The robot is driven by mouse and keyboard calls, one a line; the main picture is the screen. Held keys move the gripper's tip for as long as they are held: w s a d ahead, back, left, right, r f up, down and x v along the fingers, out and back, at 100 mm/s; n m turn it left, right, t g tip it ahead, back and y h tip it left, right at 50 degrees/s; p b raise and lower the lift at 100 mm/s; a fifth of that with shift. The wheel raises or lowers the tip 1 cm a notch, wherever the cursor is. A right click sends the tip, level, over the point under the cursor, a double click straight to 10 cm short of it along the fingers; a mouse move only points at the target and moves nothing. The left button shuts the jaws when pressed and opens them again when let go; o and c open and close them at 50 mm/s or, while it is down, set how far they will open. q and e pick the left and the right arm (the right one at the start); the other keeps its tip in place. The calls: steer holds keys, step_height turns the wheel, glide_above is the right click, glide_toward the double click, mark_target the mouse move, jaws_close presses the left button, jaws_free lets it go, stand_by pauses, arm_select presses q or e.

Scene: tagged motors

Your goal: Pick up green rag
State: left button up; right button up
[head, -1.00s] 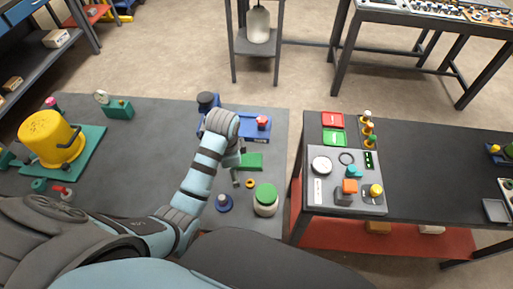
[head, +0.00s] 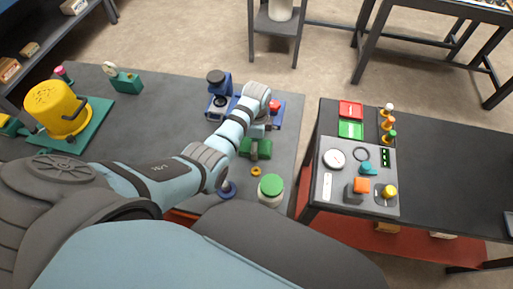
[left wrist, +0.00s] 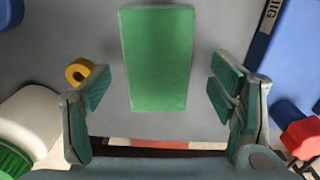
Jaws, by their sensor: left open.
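The green rag (head: 265,152) lies flat on the grey table near its right side, partly hidden under my left gripper in the head view. In the left wrist view the rag (left wrist: 157,58) is a plain green rectangle below the gripper. My left gripper (left wrist: 160,92) is open, with one finger to each side of the rag's near part and nothing between them held. In the head view the left gripper (head: 258,137) is above the rag. My right gripper is not in view.
A yellow ring (head: 256,171) and a green-lidded white jar (head: 271,189) stand close to the rag. A blue fixture with a red part (left wrist: 303,137) is on the other side. A gap separates the second table (head: 450,160).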

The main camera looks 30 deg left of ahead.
arm_select(q)
steer(key=shift+f, duration=0.4)
steer(key=shift+s+r, duration=0.15)
steer(key=shift+s, duration=0.05)
steer(key=shift+c, duration=0.3)
steer(key=c, duration=1.2)
